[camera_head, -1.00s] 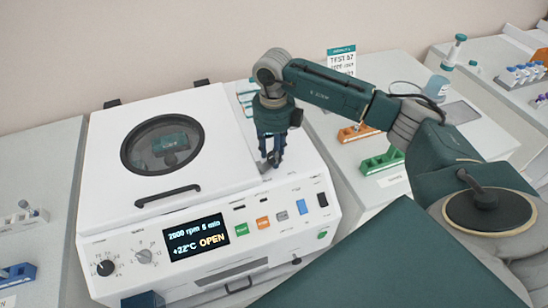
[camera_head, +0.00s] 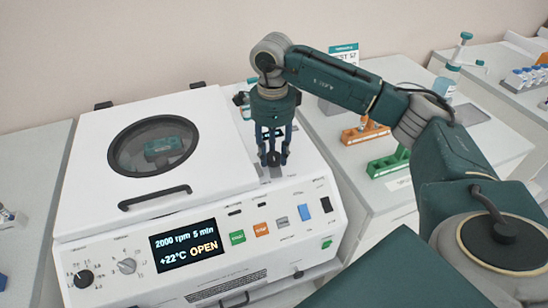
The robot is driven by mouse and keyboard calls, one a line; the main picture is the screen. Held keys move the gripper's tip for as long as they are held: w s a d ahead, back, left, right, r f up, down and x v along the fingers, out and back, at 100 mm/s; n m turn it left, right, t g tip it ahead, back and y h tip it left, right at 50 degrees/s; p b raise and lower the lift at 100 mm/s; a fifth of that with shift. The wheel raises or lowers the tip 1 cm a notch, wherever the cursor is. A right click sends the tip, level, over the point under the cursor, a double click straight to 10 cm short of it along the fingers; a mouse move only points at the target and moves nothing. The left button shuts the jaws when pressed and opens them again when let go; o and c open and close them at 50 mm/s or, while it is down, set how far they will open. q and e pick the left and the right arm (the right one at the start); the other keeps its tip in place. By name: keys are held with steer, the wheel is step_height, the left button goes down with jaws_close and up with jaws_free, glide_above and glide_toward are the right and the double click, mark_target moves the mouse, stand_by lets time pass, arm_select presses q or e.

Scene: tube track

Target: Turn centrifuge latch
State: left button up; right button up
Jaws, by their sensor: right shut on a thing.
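The white centrifuge (camera_head: 222,235) stands in the middle, its lid (camera_head: 103,135) down with a round window and a black handle (camera_head: 155,196). Its display (camera_head: 187,246) reads "2000 rpm 5 min +22°C OPEN". My right gripper (camera_head: 273,158) points down at the top deck, right of the lid. Its fingers are shut around a small dark knob, the latch (camera_head: 274,159), which they partly hide. My left gripper is not in view.
An orange rack (camera_head: 364,132) and a green rack (camera_head: 388,163) stand on the bench to the right.

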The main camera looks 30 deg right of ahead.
mark_target(270, 156)
steer(key=shift+w+a+r+n+b, duration=0.1)
steer(key=shift+n+b, duration=0.25)
steer(key=shift+n, duration=0.4)
steer(key=shift+w+a+r+n+b, duration=0.1)
steer(key=shift+n+b, duration=0.25)
steer(key=shift+n, duration=0.4)
steer(key=o, duration=1.2)
steer(key=shift+a, duration=0.1)
steer(key=shift+c, duration=0.2)
steer(key=shift+a+f, duration=0.1)
steer(key=shift+a, duration=0.05)
steer(key=shift+d+r, duration=0.2)
steer(key=shift+r, duration=0.25)
step_height(270, 156, up, 11)
steer(key=shift+a, duration=0.2)
